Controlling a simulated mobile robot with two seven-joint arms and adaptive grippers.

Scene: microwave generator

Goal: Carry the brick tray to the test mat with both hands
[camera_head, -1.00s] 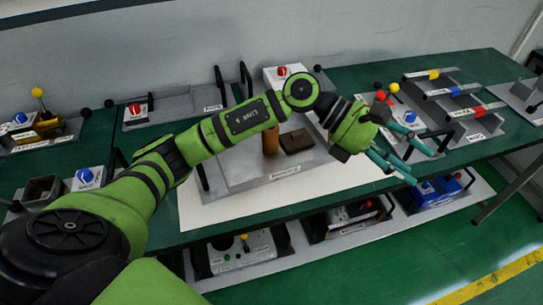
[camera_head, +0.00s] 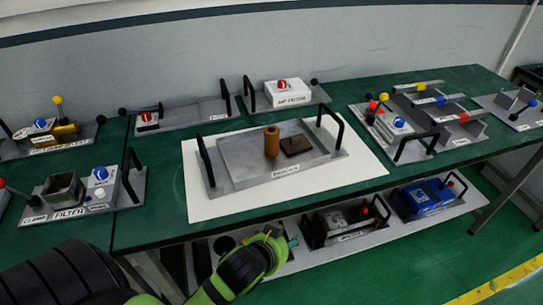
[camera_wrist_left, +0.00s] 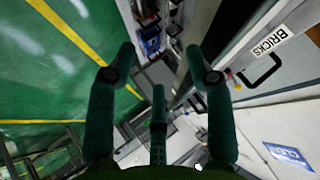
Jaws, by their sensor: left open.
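The brick tray (camera_head: 235,158) is a grey metal tray with a black handle at each end and a "BRICKS" label in front. It holds a brown cylinder (camera_head: 272,141) and a dark brown block (camera_head: 297,145). It rests on a white sheet (camera_head: 349,169), the only mat-like surface I see. My left gripper (camera_head: 291,243) is low, in front of the table edge, apart from the tray and partly hidden behind its own wrist. In the left wrist view its teal fingers (camera_wrist_left: 160,72) are spread and empty. A "BRICKS" label (camera_wrist_left: 270,41) shows there, beside a black handle. My right gripper is out of view.
The green table (camera_head: 170,215) carries labelled fixtures: a filter and clamp unit (camera_head: 65,190) at left, an amp fixture (camera_head: 288,91) behind the tray, and switch units (camera_head: 400,125) at right. A lower shelf holds a blue box (camera_head: 428,198). Green floor lies at right.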

